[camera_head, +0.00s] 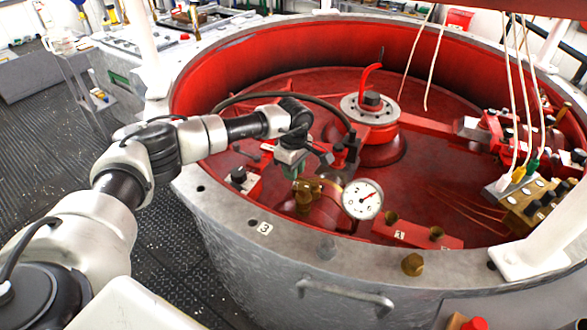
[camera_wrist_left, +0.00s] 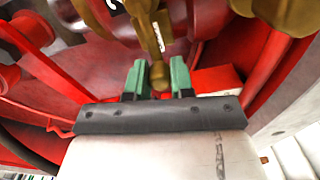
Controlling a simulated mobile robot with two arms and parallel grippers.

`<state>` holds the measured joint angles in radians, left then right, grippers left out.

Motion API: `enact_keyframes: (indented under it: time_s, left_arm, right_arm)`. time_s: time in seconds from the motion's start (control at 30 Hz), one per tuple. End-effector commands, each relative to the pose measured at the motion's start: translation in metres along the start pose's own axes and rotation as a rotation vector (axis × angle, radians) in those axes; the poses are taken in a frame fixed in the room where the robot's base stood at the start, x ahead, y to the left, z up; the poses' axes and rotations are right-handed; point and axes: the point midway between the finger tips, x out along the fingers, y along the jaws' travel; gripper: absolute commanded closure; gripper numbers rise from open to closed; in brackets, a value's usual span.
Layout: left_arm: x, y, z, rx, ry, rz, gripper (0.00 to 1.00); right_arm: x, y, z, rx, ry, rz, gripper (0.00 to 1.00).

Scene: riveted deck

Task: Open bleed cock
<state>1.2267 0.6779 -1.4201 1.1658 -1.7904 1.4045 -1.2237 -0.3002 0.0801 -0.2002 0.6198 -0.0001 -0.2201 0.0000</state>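The bleed cock (camera_head: 308,190) is a brass valve body inside the red well, just left of the white dial gauge (camera_head: 362,199). My left gripper (camera_head: 291,168) is above and slightly left of it, pointing down. In the left wrist view, the brass lever (camera_wrist_left: 157,50) of the cock runs down between the green fingertips of my left gripper (camera_wrist_left: 159,75). The fingers are open, one on each side of the lever's rounded end, with a narrow gap on both sides. In the head view my wrist partly hides the lever. My right gripper is in neither view.
A grey round rim (camera_head: 330,255) with a bar handle (camera_head: 345,296) surrounds the well. A red block with brass cups (camera_head: 415,234) lies right of the gauge. A dark hose (camera_head: 318,101) arches behind my wrist. Cords hang over a connector block (camera_head: 515,185) at right.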

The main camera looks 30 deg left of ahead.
Motion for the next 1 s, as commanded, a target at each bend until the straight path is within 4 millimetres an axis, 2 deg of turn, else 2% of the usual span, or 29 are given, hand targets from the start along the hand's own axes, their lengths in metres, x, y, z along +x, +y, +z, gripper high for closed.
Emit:
enact_keyframes:
  time_s: [0.03, 0.1, 0.47, 0.87, 1.0]
  left_arm:
    - [0.000, 0.000, 0.000, 0.000, 0.000, 0.000, 0.92]
    - [0.000, 0.000, 0.000, 0.000, 0.000, 0.000, 1.00]
    - [0.001, 0.002, 0.000, 0.024, 0.000, 0.002, 1.00]
    - [0.003, 0.017, -0.002, 0.265, 0.000, 0.003, 1.00]
    - [0.001, 0.017, -0.010, 0.357, 0.001, 0.003, 1.00]
  right_arm:
    - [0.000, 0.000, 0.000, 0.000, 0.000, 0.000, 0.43]
    - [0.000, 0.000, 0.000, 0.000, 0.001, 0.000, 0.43]
    - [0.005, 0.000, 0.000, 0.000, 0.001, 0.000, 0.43]
    - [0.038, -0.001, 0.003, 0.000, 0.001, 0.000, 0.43]
    - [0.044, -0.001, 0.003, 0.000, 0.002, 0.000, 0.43]
